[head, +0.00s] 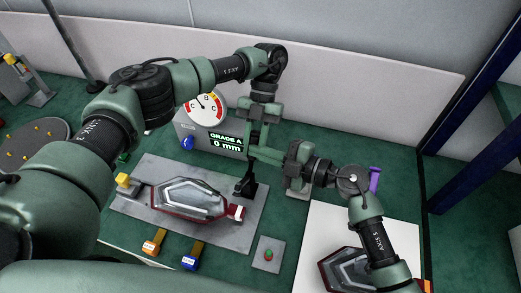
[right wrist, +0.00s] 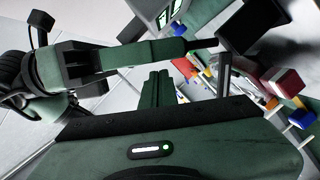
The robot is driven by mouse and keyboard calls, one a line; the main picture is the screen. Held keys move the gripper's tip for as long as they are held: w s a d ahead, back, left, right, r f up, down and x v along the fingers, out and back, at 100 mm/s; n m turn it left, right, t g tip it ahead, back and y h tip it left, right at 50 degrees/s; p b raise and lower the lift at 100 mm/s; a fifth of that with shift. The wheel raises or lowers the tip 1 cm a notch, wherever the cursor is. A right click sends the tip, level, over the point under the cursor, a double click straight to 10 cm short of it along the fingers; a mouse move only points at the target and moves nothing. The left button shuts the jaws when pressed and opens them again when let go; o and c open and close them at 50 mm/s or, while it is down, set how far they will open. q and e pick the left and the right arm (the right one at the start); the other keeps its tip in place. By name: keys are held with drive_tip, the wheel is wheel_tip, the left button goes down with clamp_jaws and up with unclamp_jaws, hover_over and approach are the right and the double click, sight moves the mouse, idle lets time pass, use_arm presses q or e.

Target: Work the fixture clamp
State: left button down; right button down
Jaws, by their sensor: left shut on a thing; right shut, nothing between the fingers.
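A tail lamp (head: 185,200) with a grey lens and dark red rim lies on the grey fixture plate (head: 150,168). The black fixture clamp (head: 246,187) stands at the plate's right side, beside the lamp. My left gripper (head: 254,146) points down above the clamp, shut on what looks like its black upright handle; the grip is partly hidden. In the right wrist view its fingers (right wrist: 178,48) meet a dark bar. My right gripper (head: 258,153) reaches in from the right close to the left fingers, shut and empty. Its closed fingertips (right wrist: 156,76) show in the right wrist view.
A dial gauge (head: 206,106) stands behind, above a display (head: 227,142) reading "GRADE A 0 mm". Orange (head: 153,242) and blue (head: 192,255) pieces sit at the plate's front. A button plate (head: 268,243) is right of them. Another lamp (head: 345,272) lies on a white surface (head: 318,228).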

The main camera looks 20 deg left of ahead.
use_arm(q)
drive_tip(key=shift+w+r, duration=0.15)
use_arm(e)
drive_tip(key=shift+w+f, duration=0.15)
drive_tip(key=shift+w, duration=0.1)
